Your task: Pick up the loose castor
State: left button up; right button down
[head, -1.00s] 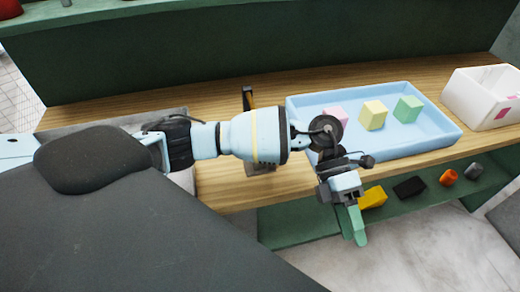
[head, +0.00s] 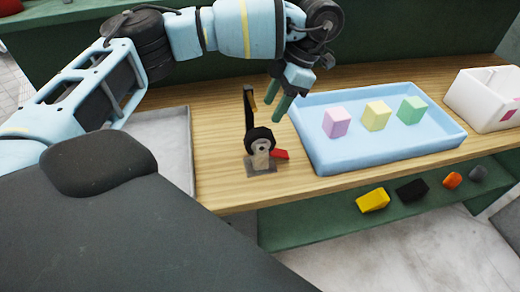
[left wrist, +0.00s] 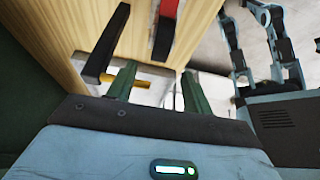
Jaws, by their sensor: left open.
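I cannot pick out a castor for certain in either view. A small grey rounded piece (head: 477,173) and an orange rounded piece (head: 452,180) lie on the lower green shelf, too small to identify. My left gripper (head: 277,101) is open and empty above the worktop, between a lever press (head: 261,142) and the blue tray's left edge. In the left wrist view, its two green fingers (left wrist: 159,70) stand apart with nothing between them. The press's black bar (left wrist: 106,45), a brass-coloured pin (left wrist: 139,82) and a red-and-black lever (left wrist: 166,30) show beyond them. My right gripper is not seen.
The light blue tray (head: 400,154) holds pink (head: 337,122), yellow (head: 376,115) and green (head: 411,109) blocks. A white bin (head: 480,108) stands right. A grey tray (head: 177,118) lies left. The lower shelf (head: 330,224) also carries yellow (head: 373,200) and black (head: 410,189) pieces.

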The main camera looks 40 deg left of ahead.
aim_at(260, 130)
pick_arm(q)
jog(key=shift+x, duration=3.65)
jog(key=shift+s+r, duration=0.1)
jog(key=shift+s, duration=0.05)
grip_shut()
